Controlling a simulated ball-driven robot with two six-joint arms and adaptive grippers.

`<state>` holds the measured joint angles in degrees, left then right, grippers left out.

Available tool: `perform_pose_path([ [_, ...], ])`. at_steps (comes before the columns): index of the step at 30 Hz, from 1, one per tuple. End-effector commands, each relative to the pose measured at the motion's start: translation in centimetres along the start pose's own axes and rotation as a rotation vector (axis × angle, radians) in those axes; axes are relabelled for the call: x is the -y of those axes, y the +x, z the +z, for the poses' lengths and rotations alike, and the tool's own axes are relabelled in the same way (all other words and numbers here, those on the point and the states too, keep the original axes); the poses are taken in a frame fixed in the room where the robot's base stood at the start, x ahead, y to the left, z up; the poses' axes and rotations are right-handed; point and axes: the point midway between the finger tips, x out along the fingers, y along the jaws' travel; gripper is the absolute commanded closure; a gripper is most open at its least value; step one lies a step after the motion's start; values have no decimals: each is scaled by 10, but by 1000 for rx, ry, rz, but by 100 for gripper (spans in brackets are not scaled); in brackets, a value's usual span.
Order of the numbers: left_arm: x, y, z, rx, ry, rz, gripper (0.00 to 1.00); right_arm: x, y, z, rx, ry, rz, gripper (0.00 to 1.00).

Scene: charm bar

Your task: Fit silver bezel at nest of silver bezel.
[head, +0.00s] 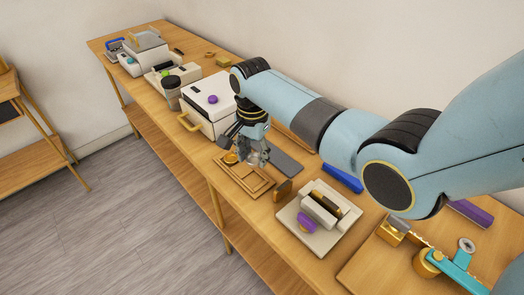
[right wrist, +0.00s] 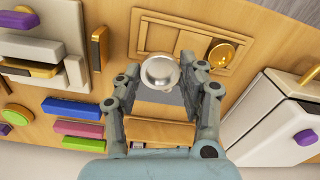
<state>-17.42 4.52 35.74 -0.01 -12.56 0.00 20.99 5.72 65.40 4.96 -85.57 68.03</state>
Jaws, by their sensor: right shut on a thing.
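My right gripper (right wrist: 160,76) is shut on the silver bezel (right wrist: 160,71), a shiny round ring-like cup held between the fingertips. In the right wrist view the bezel overlaps the near edge of a wooden tray (right wrist: 190,18) with recesses. One recess shows empty beside the bezel; a gold round piece (right wrist: 221,54) sits in another to its right. In the head view my right gripper (head: 256,158) is over the back side of the tray (head: 262,189), where its fingers largely hide the bezel. I cannot tell the exact height of the bezel. My left gripper is not in view.
A white box with a purple knob (head: 213,99) stands close left of the tray. A white press-like device (head: 325,213) and an upright brown-gold piece (head: 283,188) stand to its right. A grey flat pad (head: 286,164) lies behind. Coloured bars (right wrist: 80,129) lie nearby.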

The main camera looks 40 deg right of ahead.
Motion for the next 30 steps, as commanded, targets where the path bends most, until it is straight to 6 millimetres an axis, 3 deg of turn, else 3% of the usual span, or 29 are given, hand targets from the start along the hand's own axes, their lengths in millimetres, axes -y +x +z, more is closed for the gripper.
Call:
perform_pose_path([
  [3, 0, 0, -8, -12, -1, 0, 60, 2, 0, -2, 0, -1, 0, 86],
  [17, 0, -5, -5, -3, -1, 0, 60, 2, -2, -1, 1, 0, 5, 86],
  [30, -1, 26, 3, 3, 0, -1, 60, 1, 41, -1, 1, 0, 5, 86],
])
